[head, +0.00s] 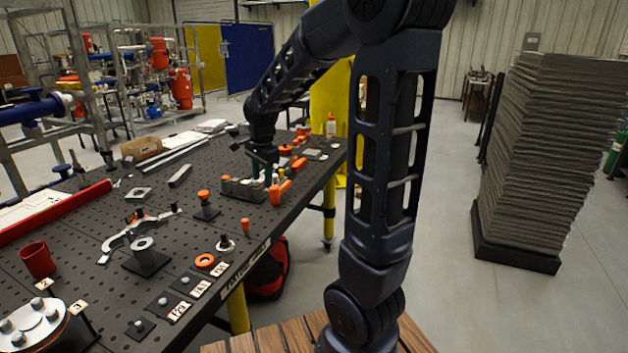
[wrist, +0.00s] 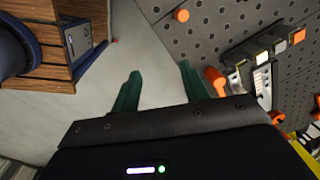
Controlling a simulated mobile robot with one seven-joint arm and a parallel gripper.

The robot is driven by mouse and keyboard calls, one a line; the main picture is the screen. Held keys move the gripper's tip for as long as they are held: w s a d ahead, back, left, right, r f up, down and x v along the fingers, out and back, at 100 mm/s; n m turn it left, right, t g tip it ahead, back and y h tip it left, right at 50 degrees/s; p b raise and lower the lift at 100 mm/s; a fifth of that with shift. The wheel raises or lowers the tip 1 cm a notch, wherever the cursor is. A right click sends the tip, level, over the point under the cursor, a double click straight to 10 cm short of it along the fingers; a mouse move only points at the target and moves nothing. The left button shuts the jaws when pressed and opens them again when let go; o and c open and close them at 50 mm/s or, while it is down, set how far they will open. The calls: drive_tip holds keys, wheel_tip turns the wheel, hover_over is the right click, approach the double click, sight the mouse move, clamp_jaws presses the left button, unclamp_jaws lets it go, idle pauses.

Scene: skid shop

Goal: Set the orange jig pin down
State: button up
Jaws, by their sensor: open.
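A small orange pin (head: 245,226), which looks like the jig pin, stands upright on the black perforated table (head: 221,228) near its front edge. It also shows from above as an orange round top in the wrist view (wrist: 182,15), close to the table edge. My gripper (wrist: 160,68) is open and empty, its two green fingers spread apart. Bare floor shows between the fingertips, and the pin is beyond them, apart and untouched. In the head view the fingers are hard to make out at the end of the arm, over the holder row.
A holder row with pale and orange-capped pieces (wrist: 262,55) is right of the fingers. An orange-handled tool (head: 278,192) lies by it. An orange ring (head: 205,261), number tags (head: 180,311) and a red cup (head: 38,260) are nearer. Grey floor (head: 440,290) is open at right.

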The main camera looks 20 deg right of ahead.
drive_tip(key=s+d+r+n+t, duration=0.1)
drive_tip(key=s+d+r+n, duration=0.1)
drive_tip(key=s, duration=0.5)
drive_tip(key=s+d+r+n+t, duration=0.1)
drive_tip(key=s+d+r+n, duration=0.1)
drive_tip(key=s+d+n, duration=0.2)
drive_tip(key=s+d+r+n+t, duration=0.1)
drive_tip(key=s+d+r+n, duration=0.2)
drive_tip(key=s+n, duration=0.4)
drive_tip(key=s+d, duration=0.1)
drive_tip(key=s, duration=0.2)
drive_tip(key=shift+s+t+h, duration=0.3)
drive_tip(key=shift+d, duration=0.1)
